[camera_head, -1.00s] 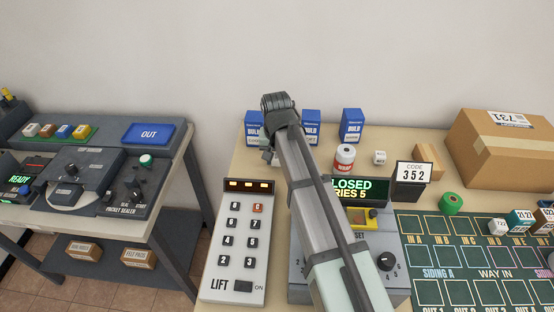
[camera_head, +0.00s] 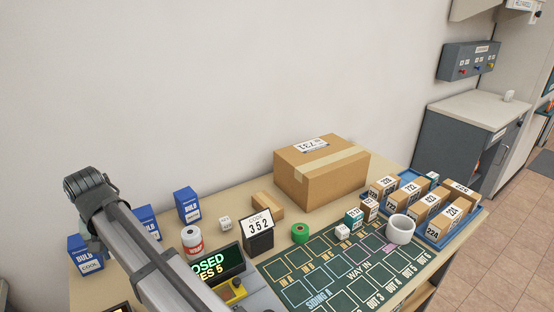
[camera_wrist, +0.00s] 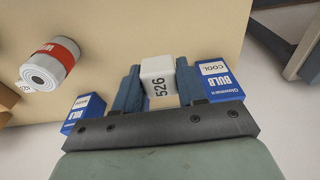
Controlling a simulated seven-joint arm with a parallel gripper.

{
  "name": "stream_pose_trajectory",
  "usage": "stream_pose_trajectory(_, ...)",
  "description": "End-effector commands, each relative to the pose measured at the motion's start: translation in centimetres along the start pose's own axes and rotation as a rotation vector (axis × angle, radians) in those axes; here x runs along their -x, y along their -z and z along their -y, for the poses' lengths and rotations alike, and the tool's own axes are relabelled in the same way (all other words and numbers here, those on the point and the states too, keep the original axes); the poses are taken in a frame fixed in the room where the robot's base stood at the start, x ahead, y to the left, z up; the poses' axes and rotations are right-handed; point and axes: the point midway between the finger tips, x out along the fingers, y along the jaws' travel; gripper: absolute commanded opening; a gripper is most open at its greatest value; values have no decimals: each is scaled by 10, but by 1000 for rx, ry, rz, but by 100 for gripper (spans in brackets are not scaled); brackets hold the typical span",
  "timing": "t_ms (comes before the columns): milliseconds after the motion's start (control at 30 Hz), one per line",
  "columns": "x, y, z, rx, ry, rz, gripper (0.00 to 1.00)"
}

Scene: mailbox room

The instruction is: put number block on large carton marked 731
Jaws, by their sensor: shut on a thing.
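My gripper (camera_wrist: 160,88) is shut on a white number block (camera_wrist: 158,68) marked 526, seen between the two fingers in the wrist view. In the head view my gripper (camera_head: 92,246) is at the left, among the blue bulb boxes, mostly behind my arm; the held block cannot be made out there. The large carton (camera_head: 322,176), brown with pale tape and a label 731 on top, stands closed at the back of the table, well to the right of my gripper. Its top shows nothing but tape and label.
Blue bulb boxes (camera_head: 187,205) stand near my gripper. Between it and the carton are a wrap roll (camera_head: 192,240), a white cube (camera_head: 225,223), a small brown box (camera_head: 267,204) and a 352 code sign (camera_head: 258,232). A blue tray (camera_head: 433,237) holds several cartons at the right.

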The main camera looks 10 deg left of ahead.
Motion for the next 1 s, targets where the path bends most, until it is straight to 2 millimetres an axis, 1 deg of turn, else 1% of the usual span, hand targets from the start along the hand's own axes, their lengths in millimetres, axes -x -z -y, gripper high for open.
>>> stream_pose_trajectory(167, -1, 14, -46, -64, -8, 0, 11)
stream_pose_trajectory(200, 0, 17, -60, -82, -10, 0, 11)
stream_pose_trajectory(367, 2, 30, -114, -157, -19, 0, 11)
stream_pose_trajectory(400, 3, 32, -129, -176, -22, 0, 11)
stream_pose_trajectory(467, 5, 36, -149, -204, -25, 0, 11)
stream_pose_trajectory(500, 6, 38, -163, -222, -27, 0, 11)
stream_pose_trajectory(767, 17, 52, -254, -343, -42, -1, 11)
stream_pose_trajectory(800, 19, 54, -269, -362, -44, -1, 11)
stream_pose_trajectory(967, 27, 60, -326, -435, -53, -1, 11)
stream_pose_trajectory(1000, 29, 61, -341, -454, -55, -1, 11)
